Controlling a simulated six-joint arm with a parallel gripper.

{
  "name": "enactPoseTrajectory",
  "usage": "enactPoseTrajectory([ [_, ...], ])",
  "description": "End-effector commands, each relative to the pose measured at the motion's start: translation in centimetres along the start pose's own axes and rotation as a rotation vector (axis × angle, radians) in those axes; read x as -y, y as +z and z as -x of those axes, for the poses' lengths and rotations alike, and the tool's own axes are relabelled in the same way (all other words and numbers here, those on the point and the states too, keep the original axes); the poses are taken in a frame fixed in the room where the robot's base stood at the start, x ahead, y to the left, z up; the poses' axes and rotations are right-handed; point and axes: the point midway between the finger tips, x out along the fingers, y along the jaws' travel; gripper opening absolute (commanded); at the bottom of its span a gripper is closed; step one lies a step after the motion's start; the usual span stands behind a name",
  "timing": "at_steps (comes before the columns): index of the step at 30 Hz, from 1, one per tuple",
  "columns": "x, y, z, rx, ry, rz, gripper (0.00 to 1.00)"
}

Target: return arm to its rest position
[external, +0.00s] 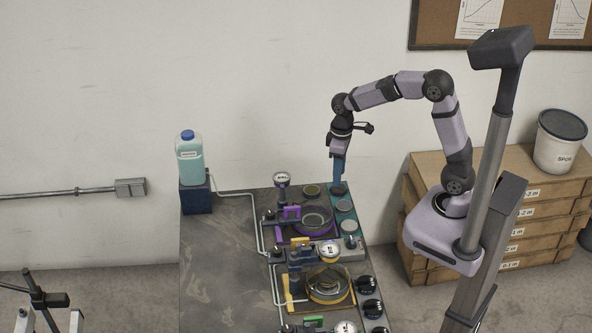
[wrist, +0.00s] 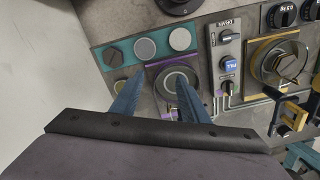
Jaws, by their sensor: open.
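My gripper (external: 338,172) points down over the back of the bench, above the teal strip (external: 347,218). In the wrist view its two blue fingers (wrist: 158,98) are spread apart with nothing between them. The round vessel of the purple station (external: 313,219) shows beyond and between the fingers in the wrist view (wrist: 178,84). In the external view the fingertips look close to the dark knob (external: 338,189) at the strip's far end; I cannot tell whether they touch it. My arm arches up and across from its base at the right.
A yellow station (external: 328,286) with a glass vessel stands nearer the front. Black knobs (external: 370,308) line the bench's right edge. A jug (external: 190,158) stands at the back left. The bench's left part (external: 215,270) is clear. Stacked boxes (external: 520,215) and a bucket (external: 560,140) are at the right.

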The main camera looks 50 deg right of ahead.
Motion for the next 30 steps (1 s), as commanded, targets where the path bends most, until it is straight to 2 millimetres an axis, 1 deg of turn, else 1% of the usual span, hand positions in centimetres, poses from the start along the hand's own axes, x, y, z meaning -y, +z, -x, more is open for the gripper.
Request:
enactPoseTrajectory([
  [1, -0.5, 2.2, -0.3, 0.001, 0.0, -0.049, 0.41],
  [6, -1.3, 8.6, -1.9, 0.002, -0.001, -0.198, 0.41],
  [9, -1.3, 11.8, -2.9, 0.002, -0.001, -0.269, 0.41],
  [12, -1.1, 14.2, -3.7, 0.004, -0.002, -0.323, 0.41],
  [15, -0.9, 15.8, -4.2, 0.004, -0.002, -0.359, 0.41],
  [18, -0.8, 16.6, -4.5, 0.004, -0.002, -0.377, 0.41],
  [21, -0.8, 16.9, -4.6, 0.004, -0.002, -0.384, 0.41],
  [30, -0.8, 16.9, -4.6, 0.005, -0.002, -0.384, 0.41],
])
